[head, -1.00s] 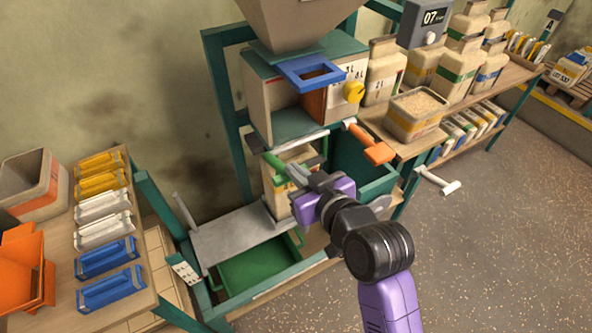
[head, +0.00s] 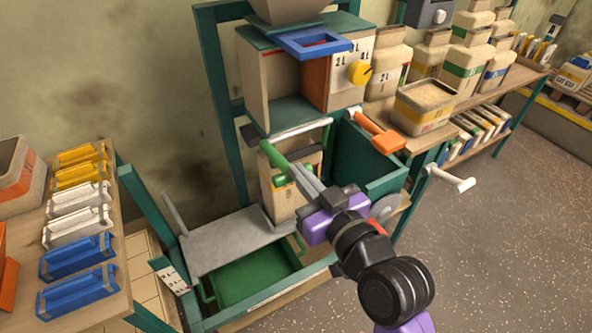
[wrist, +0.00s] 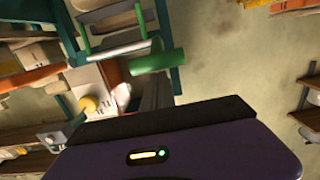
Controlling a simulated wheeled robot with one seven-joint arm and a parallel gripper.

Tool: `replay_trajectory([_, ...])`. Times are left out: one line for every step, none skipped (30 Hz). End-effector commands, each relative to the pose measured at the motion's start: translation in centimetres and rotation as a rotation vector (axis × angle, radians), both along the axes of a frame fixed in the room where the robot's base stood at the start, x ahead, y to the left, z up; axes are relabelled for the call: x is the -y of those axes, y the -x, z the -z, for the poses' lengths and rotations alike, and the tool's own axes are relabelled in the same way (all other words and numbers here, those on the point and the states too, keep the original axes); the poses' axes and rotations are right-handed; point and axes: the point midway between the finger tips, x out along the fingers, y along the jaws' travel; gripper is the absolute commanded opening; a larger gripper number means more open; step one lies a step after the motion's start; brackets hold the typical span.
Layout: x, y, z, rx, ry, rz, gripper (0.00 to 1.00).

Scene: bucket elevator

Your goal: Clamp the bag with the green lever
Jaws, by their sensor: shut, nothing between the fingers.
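The green lever (head: 263,145) slants across the front of the spout, above the bag. The bag (head: 284,202) is a tan paper bag standing upright under the hopper; my gripper hides part of it. My gripper (head: 300,175) is shut and empty, with its fingertips just below and right of the lever's lower end. I cannot tell whether they touch it. In the wrist view the green handle (wrist: 157,62) lies beyond the purple gripper body, and the fingertips are not clear there.
An orange-handled lever (head: 378,132) sits right of the spout, and a white handle (head: 452,180) sticks out further right. A yellow knob (head: 359,72) is above. A grey plate (head: 225,240) and a green tray (head: 255,275) lie low on the left. Open floor is at right.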

Motion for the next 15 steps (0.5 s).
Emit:
replay_trajectory([0.1, 0.1, 1.5, 0.015, -0.01, 0.0, 0.0])
replay_trajectory([0.1, 0.1, 1.7, 0.025, -0.017, 0.0, 0.0])
replay_trajectory([0.1, 0.2, 1.9, 0.036, -0.025, 0.0, 0.0])
replay_trajectory([0.2, 0.2, 2.2, 0.046, -0.031, 0.0, 0.0])
replay_trajectory([0.2, 0.3, 2.3, 0.056, -0.037, 0.0, 0.0])
replay_trajectory([0.2, 0.3, 2.6, 0.068, -0.047, 0.0, 0.0])
replay_trajectory([0.2, 0.4, 2.8, 0.078, -0.053, -0.001, 0.0])
replay_trajectory([0.3, 0.4, 3.0, 0.087, -0.059, -0.001, 0.0])
replay_trajectory([0.3, 0.5, 3.2, 0.1, -0.066, 0.0, 0.0])
replay_trajectory([0.3, 0.5, 3.4, 0.109, -0.072, 0.0, 0.0])
replay_trajectory([0.3, 0.5, 3.7, 0.118, -0.079, -0.001, 0.0])
replay_trajectory([0.3, 0.6, 3.9, 0.129, -0.088, -0.001, 0.0])
replay_trajectory([0.3, 0.6, 4.1, 0.139, -0.095, -0.001, 0.0])
replay_trajectory([0.4, 0.6, 4.3, 0.148, -0.1, -0.001, 0.0])
replay_trajectory([0.4, 0.6, 4.6, 0.16, -0.108, -0.001, 0.0])
